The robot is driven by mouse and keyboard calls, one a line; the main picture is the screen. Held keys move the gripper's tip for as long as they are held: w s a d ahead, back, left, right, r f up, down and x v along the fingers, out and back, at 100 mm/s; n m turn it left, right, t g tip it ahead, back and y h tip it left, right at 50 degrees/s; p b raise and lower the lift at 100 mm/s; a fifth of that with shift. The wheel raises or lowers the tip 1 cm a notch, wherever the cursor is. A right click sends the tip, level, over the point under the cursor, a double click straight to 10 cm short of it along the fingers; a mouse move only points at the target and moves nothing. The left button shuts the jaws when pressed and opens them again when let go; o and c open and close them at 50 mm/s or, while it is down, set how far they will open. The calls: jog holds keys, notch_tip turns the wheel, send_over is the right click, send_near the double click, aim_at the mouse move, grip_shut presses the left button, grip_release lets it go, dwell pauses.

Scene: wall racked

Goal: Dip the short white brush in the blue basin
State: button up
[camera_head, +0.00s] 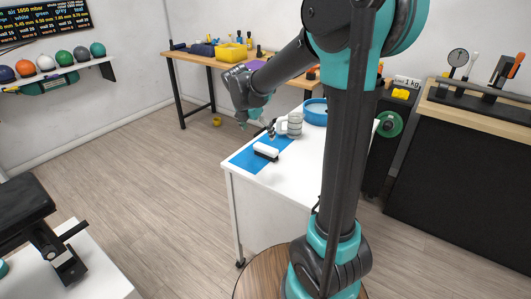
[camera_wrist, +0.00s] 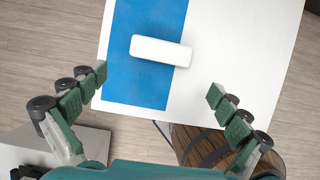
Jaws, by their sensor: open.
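The short white brush (camera_head: 266,151) lies on the blue mat near the front corner of the white table. Its top is white and its underside looks dark. In the wrist view the brush (camera_wrist: 161,51) is a white block, partly over the mat's right edge. My gripper (camera_head: 256,127) is open and empty above the table, behind the brush in the head view. In the wrist view its two fingers (camera_wrist: 158,84) are wide apart, with the brush ahead of them and untouched. The blue basin (camera_head: 314,119) stands farther back on the table, partly hidden by my arm.
A white mug-like item (camera_head: 290,125) stands between the mat (camera_head: 249,158) and the basin. The white table (camera_head: 270,182) has bare room in front of the basin. A wooden bench (camera_head: 190,58) with a yellow bin (camera_head: 231,52) stands behind. A dark rack unit (camera_head: 460,150) is at right.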

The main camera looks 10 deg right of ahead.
aim_at(265, 147)
jog(key=x, duration=1.1)
jog(key=shift+w+d+f, duration=0.1)
jog(key=shift+d+f, duration=0.1)
jog(key=shift+d, duration=0.05)
jog(key=c, duration=0.9)
jog(key=shift+o, duration=0.2)
notch_tip(265, 147, up, 20)
